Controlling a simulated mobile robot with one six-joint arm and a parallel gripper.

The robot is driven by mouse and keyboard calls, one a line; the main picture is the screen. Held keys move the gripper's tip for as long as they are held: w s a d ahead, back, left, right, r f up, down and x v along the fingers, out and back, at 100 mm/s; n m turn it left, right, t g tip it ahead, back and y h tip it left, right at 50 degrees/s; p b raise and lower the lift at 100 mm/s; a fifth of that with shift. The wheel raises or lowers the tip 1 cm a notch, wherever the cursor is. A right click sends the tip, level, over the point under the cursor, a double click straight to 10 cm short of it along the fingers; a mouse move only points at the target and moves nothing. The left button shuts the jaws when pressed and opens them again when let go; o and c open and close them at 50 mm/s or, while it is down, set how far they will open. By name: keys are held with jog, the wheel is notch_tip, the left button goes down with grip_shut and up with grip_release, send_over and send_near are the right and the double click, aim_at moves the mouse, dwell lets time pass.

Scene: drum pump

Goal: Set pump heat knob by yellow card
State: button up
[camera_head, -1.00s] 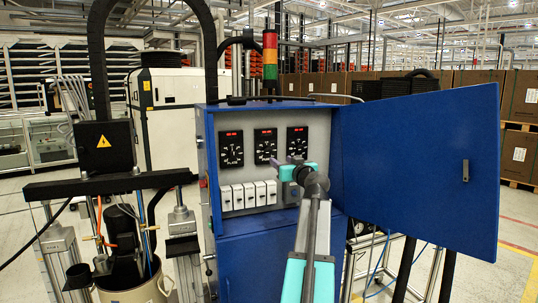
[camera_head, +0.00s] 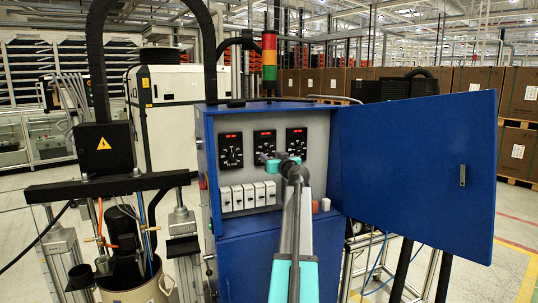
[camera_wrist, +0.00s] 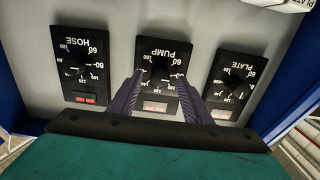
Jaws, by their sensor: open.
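The blue control cabinet (camera_head: 262,236) stands open, with three black dial modules on its grey panel. The middle one, the pump module (camera_wrist: 162,52), reads PUMP upside down in the wrist view; it is also the middle one in the head view (camera_head: 264,136). My gripper (camera_wrist: 161,75) is open, its fingertips on either side of the dark pump knob (camera_wrist: 161,73). I cannot tell whether they touch it. In the head view my gripper (camera_head: 270,160) partly covers the lower pump module. I see no yellow card.
The hose module (camera_wrist: 82,62) and plate module (camera_wrist: 236,84) flank the pump module closely. White switches (camera_head: 238,196) sit below. The open blue door (camera_head: 415,170) stands to the right, and a red button (camera_head: 315,206) is at the panel's lower right.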

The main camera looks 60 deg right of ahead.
jog(key=shift+x, duration=1)
jog(key=c, duration=1.1)
jog(key=shift+o, duration=0.2)
